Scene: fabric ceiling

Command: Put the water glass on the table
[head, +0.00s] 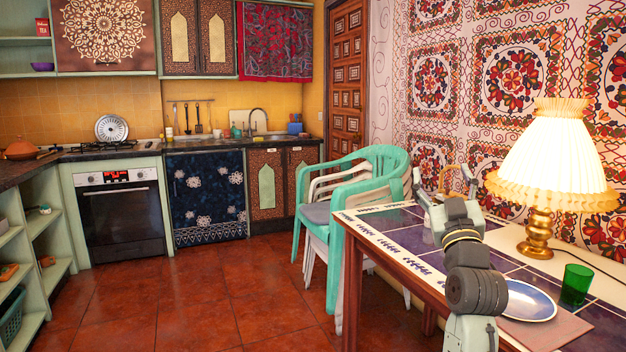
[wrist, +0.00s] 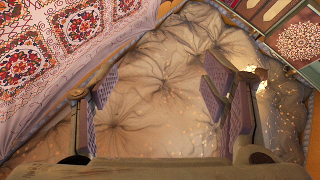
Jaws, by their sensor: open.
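A green glass (head: 576,285) stands upright on the tiled table (head: 402,218) at the right of the head view, beside a blue-and-white plate. It is the only drinking glass I can make out clearly. My gripper (head: 444,186) is raised over the table, to the left of the glass and apart from it, pointing upward. In the wrist view my gripper (wrist: 162,88) is open, with nothing between its fingers. That view shows only the fabric ceiling (wrist: 160,60) and upper walls, so the glass and table are out of it.
A lit lamp (head: 540,235) with a gold base stands behind the glass. The plate (head: 528,300) lies on a brown placemat in front of it. Green and white stacked chairs (head: 382,160) stand at the table's far end. The tiled floor (head: 215,300) to the left is clear.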

